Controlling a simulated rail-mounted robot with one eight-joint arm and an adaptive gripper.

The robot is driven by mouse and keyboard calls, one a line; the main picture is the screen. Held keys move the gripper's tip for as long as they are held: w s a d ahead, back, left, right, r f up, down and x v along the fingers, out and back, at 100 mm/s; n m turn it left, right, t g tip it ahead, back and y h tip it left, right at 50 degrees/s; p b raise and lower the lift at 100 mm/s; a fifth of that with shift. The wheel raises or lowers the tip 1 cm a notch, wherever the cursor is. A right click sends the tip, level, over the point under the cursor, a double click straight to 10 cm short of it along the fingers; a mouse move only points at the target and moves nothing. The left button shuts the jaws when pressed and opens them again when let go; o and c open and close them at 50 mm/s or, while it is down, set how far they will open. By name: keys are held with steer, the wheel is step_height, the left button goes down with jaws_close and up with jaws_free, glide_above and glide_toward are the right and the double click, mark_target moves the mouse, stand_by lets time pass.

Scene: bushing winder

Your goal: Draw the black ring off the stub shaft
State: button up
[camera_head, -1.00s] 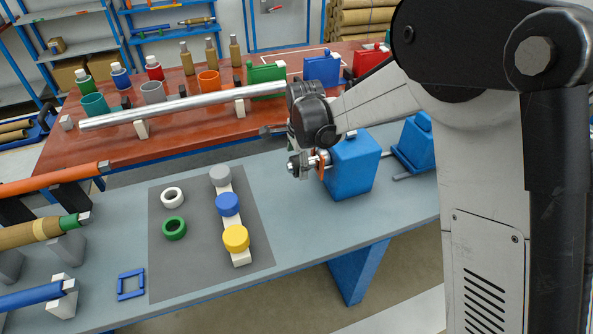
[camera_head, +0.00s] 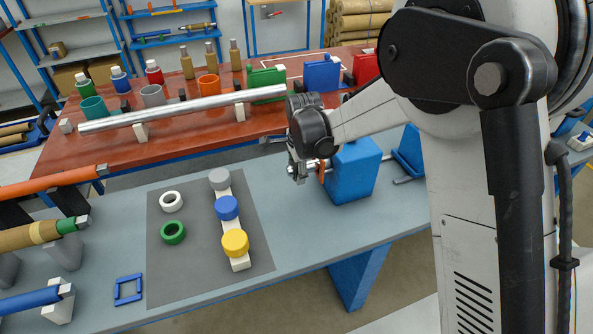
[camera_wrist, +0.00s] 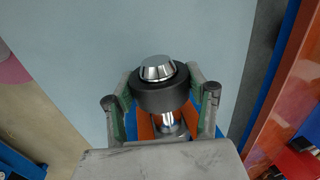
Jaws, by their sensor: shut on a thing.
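The black ring (camera_wrist: 160,95) sits around the stub shaft in the wrist view. The shaft's bright chamfered end (camera_wrist: 158,68) shows past the ring, and more bare shaft (camera_wrist: 168,122) shows on the other side. My gripper (camera_wrist: 161,92) has a finger on each side of the ring and is shut on it. In the head view my gripper (camera_head: 298,168) is at the free end of the stub shaft (camera_head: 312,167), left of the blue block (camera_head: 352,172) that bears it. An orange part (camera_head: 321,172) shows by the block. The ring is mostly hidden there.
A grey mat (camera_head: 185,270) on the grey-blue bench carries white (camera_head: 171,201) and green (camera_head: 173,232) rings and a white rack with grey, blue and yellow caps (camera_head: 235,243). A blue square frame (camera_head: 128,289) lies left. A long metal tube (camera_head: 185,108) rests on the red table behind.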

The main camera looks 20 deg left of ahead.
steer(key=shift+c, duration=0.8)
steer(key=s+a+b, duration=0.1)
steer(key=s+a, duration=0.3)
steer(key=a, duration=0.1)
steer(key=shift+a, duration=0.2)
stand_by(0.4)
steer(key=shift+r, duration=0.1)
step_height(320, 180, up, 8)
steer(key=p, duration=0.3)
stand_by(1.2)
